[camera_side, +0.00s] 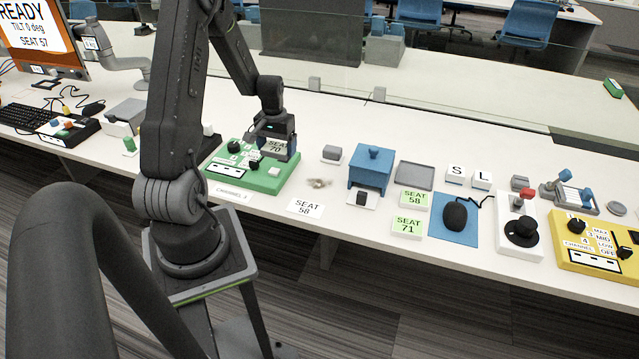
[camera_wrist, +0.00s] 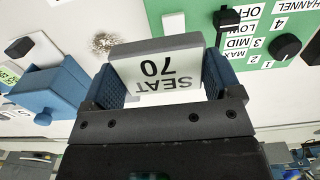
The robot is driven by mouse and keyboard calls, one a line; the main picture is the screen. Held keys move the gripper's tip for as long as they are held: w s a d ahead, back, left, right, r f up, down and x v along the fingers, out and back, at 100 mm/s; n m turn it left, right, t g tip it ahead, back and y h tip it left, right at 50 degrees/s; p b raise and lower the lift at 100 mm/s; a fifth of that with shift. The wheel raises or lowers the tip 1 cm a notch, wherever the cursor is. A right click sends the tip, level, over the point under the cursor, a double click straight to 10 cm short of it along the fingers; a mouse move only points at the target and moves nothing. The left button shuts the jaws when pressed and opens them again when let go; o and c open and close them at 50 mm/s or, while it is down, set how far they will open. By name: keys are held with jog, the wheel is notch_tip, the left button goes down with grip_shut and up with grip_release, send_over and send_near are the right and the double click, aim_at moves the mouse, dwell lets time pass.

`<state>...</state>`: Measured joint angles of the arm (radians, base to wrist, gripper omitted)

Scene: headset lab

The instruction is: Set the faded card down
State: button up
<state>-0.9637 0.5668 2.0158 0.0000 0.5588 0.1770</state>
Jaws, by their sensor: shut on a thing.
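A pale grey-white card reading SEAT 70 (camera_side: 278,147) is held upright between the fingers of my gripper (camera_side: 274,152). In the wrist view the same card (camera_wrist: 172,76) shows its printed face upside down, with a grey edge along its top, between the two blue fingers. In the side view the card overlaps the right part of the green channel box (camera_side: 225,178). The wrist view shows the green box (camera_wrist: 250,60) to the right of the card. The card's height above the table is hard to tell.
A white SEAT 58 card (camera_side: 305,208) lies near the front edge. Green SEAT 58 (camera_side: 413,199) and SEAT 71 (camera_side: 408,226) cards lie further right. A blue box (camera_side: 370,170), small grey block (camera_side: 332,153), speckled patch (camera_side: 319,183) and grey tray (camera_side: 414,176) stand nearby.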

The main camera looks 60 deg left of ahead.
send_over(320, 183)
notch_tip(320, 183, down, 7)
jog(key=shift+f, duration=1.75)
